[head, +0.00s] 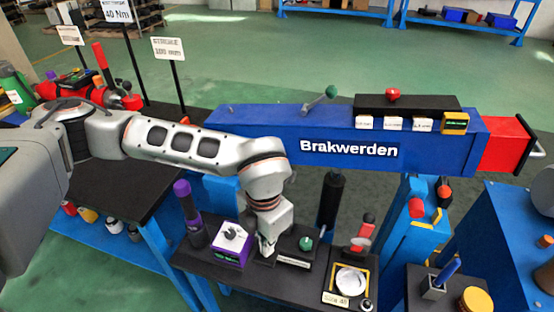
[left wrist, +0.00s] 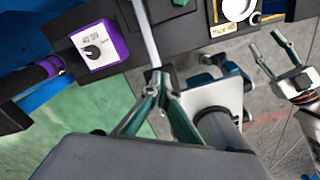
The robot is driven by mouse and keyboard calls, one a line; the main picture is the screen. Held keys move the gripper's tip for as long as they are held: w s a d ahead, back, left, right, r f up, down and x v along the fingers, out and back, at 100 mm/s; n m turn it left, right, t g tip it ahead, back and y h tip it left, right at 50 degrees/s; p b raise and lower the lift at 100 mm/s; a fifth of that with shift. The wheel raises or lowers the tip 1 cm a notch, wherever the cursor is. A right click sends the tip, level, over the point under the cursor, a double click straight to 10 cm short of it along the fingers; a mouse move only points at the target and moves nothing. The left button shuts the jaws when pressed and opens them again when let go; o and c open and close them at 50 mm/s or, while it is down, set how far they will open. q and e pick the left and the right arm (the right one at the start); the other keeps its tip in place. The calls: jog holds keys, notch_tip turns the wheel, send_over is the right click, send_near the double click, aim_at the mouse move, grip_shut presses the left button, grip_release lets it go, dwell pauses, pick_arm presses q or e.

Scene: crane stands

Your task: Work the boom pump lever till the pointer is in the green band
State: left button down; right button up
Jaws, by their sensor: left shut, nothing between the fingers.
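My left gripper (head: 267,252) is low over the black front bench, between the purple box and a green knob. Its fingers are shut and empty; the tips also show in the left wrist view (left wrist: 160,76). A slim pale rod (left wrist: 147,35) runs down to the fingertips there; I cannot tell whether it is the pump lever or whether they touch. A round white gauge (head: 352,281) in a yellow frame lies right of the gripper; its pointer and green band are too small to read. My right gripper (left wrist: 265,40) is open and empty in the left wrist view, out of the head view.
The purple box (head: 231,243) with a dial stands left of the gripper. The green knob (head: 305,243) and a red handle (head: 368,226) stand to its right. The blue boom (head: 260,124) spans above, with a red end (head: 503,145). A purple-topped cylinder (head: 190,215) stands at left.

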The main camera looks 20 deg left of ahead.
pick_arm(q)
jog(key=shift+s+r+p, duration=0.1)
jog(key=shift+r+p, duration=1.25)
jog(key=shift+r, duration=1.3)
pick_arm(e)
jog(key=r, duration=0.2)
jog(key=w+r, duration=0.1)
jog(key=r, duration=0.1)
jog(key=shift+w, duration=0.1)
pick_arm(q)
jog(key=shift+r, duration=0.1)
pick_arm(e)
jog(key=shift+f, duration=0.1)
pick_arm(q)
jog(key=shift+f+b, duration=1.1)
jog(key=shift+f, duration=0.65)
jog(key=shift+f+b, duration=1.55)
jog(key=shift+f, duration=1.75)
pick_arm(e)
jog(key=shift+s+f, duration=1.35)
jog(key=shift+f, duration=2.15)
pick_arm(q)
jog(key=shift+r+p, duration=1.6)
jog(key=shift+r, duration=1)
jog(key=shift+r+p, duration=1.3)
jog(key=shift+r, duration=1.05)
pick_arm(e)
notch_tip(320, 180, up, 8)
jog(key=w, duration=0.2)
jog(key=shift+w, duration=0.4)
